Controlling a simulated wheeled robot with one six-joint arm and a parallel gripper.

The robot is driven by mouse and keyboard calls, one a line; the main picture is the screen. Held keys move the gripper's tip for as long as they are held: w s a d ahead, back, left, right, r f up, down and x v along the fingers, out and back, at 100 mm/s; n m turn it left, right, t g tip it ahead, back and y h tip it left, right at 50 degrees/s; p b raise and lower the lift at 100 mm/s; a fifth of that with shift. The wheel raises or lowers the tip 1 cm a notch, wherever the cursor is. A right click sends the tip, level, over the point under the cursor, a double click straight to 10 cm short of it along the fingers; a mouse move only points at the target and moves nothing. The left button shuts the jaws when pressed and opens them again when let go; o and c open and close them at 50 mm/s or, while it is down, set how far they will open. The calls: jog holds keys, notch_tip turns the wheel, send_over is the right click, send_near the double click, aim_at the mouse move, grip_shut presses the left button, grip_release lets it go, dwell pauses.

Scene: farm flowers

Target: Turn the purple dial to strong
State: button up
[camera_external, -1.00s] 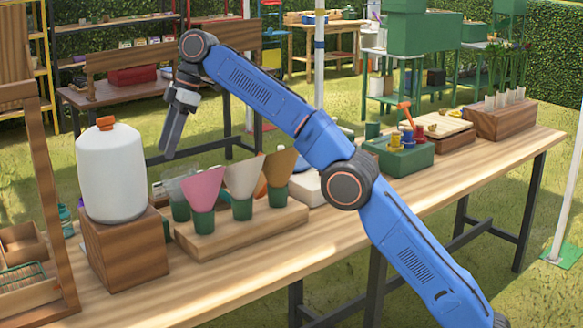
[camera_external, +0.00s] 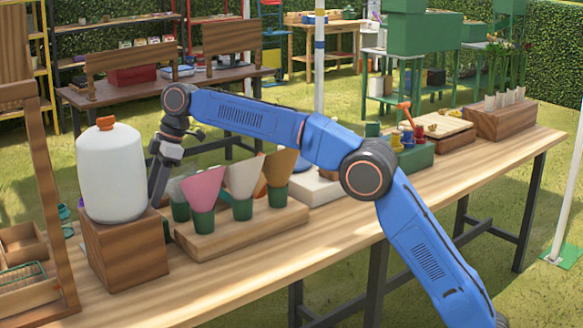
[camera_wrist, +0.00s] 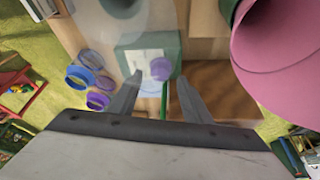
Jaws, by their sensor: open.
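The purple dial (camera_wrist: 161,69) shows in the wrist view as a small round knob on a green box (camera_wrist: 135,45) with a pale label. Any strength marks on the label are too small to read. My gripper (camera_wrist: 156,80) is open, with its two dark fingers pointing toward the box and the dial lying beyond and between their tips. In the external view my gripper (camera_external: 157,195) reaches down just right of the white jug, and the dial is hidden there.
The white jug (camera_external: 110,175) with an orange cap stands on a wooden block (camera_external: 124,250) close to my gripper. Pink and cream cones (camera_external: 203,188) in green cups stand to its right. Blue and purple round items (camera_wrist: 80,78) lie left of the box in the wrist view.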

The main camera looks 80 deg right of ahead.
jog(key=shift+x, duration=1.45)
jog(key=c, duration=1)
jog(key=shift+n, duration=0.3)
jog(key=n, duration=0.1)
jog(key=n+y, duration=0.1)
jog(key=n+g, duration=0.1)
jog(key=n, duration=0.1)
jog(key=shift+w+d, duration=0.2)
jog(key=shift+w, duration=0.05)
jog(key=shift+n+g+y, duration=0.4)
jog(key=shift+n+g, duration=0.1)
jog(key=shift+n, duration=1)
